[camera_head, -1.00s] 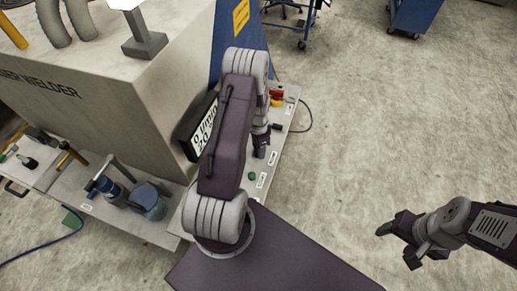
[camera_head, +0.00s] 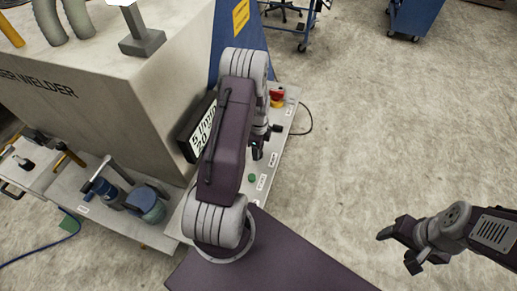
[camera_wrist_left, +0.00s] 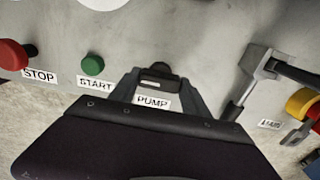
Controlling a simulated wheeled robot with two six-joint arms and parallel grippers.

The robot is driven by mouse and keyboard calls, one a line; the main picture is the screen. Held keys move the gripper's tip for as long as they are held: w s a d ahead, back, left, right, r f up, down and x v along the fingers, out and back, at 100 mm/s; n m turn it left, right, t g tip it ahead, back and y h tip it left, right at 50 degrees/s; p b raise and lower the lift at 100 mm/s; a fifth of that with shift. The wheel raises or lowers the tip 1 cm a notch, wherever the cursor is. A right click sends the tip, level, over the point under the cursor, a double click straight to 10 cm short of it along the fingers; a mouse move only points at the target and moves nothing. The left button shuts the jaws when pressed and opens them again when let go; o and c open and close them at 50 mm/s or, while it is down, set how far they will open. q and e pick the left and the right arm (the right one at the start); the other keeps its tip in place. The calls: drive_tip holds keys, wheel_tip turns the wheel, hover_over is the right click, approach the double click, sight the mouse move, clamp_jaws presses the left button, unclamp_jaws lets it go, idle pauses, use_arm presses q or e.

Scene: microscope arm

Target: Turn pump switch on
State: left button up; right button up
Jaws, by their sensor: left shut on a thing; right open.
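The pump switch (camera_wrist_left: 157,72) is a small black knob above the PUMP label (camera_wrist_left: 152,102) on the grey control panel in the left wrist view. My left gripper (camera_wrist_left: 157,80) has a finger on each side of the knob and is shut on it. In the head view my left gripper (camera_head: 258,147) is low at the panel, partly hidden behind my arm, and the switch cannot be made out there. My right gripper (camera_head: 398,246) is open and empty over the floor on the right.
A green START button (camera_wrist_left: 93,65) and a red STOP button (camera_wrist_left: 14,55) sit left of the switch. A red and yellow knob (camera_wrist_left: 303,103) is on the right. A display (camera_head: 203,128) stands beside my left arm.

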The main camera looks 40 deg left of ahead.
idle(0.6)
use_arm(q)
drive_tip(key=o, duration=1.4)
drive_tip(key=shift+r, duration=0.15)
wheel_tip(320, 180, up, 9)
drive_tip(key=shift+f+b, duration=0.1)
drive_tip(key=shift+b, duration=0.9)
